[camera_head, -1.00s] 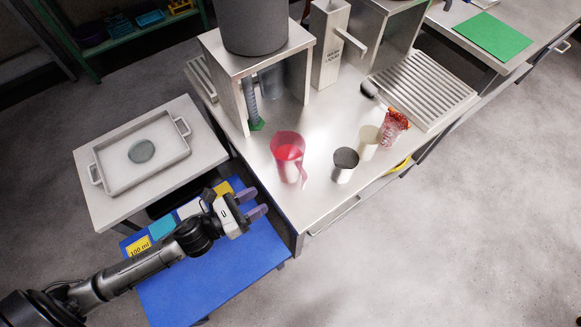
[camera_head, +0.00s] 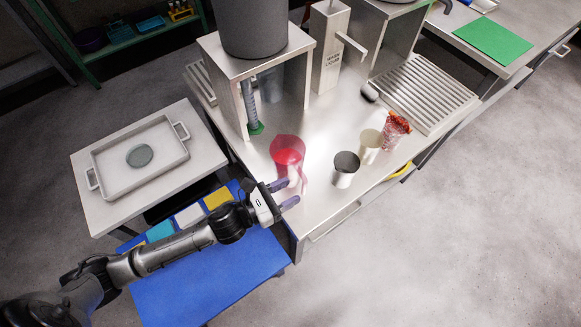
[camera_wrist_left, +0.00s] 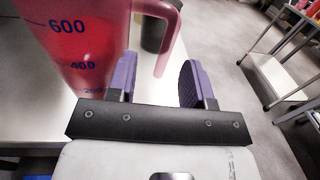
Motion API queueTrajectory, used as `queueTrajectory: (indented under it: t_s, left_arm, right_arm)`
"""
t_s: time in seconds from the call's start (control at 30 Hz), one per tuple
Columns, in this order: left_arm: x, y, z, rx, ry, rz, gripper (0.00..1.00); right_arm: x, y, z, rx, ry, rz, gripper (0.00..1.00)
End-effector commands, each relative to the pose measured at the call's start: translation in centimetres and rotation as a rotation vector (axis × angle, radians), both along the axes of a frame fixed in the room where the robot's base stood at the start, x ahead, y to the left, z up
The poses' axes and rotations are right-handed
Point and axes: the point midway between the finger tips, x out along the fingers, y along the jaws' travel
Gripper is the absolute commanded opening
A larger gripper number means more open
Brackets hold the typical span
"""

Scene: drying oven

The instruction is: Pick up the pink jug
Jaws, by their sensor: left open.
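The pink jug (camera_head: 288,150) is translucent and stands upright on the steel table near its front left corner. Its handle faces my left gripper (camera_head: 288,194), which is open at the table's edge. In the left wrist view the pink jug (camera_wrist_left: 85,40) shows blue volume marks, and its handle (camera_wrist_left: 172,45) stands out to the right. There the two purple fingers of the left gripper (camera_wrist_left: 158,82) are apart, with the lower part of the handle near the space between their tips. I cannot tell whether they touch it. My right gripper is not in view.
A dark-topped cup (camera_head: 345,168), a cream cup (camera_head: 369,145) and a red patterned cup (camera_head: 396,130) stand right of the jug. A measuring cylinder (camera_head: 250,105) stands behind it under a steel stand. A tray (camera_head: 105,165) lies on the left side table.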

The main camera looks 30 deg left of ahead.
Motion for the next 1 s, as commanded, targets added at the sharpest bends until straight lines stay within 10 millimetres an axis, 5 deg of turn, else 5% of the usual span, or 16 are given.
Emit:
queueTrajectory:
  t_s: [0.33, 0.7, 1.0]
  left_arm:
    - [3.2, -2.7, 0.0, 0.000, -0.002, 0.000, 0.47]
    - [3.7, -3.1, 0.1, -0.001, 0.000, -0.001, 0.47]
    - [3.7, -3.0, 0.1, -0.001, -0.001, -0.001, 0.19]
  right_arm:
    - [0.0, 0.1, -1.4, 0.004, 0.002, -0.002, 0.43]
    - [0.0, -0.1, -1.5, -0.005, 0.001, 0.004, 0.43]
    - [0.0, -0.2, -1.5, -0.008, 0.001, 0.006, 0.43]
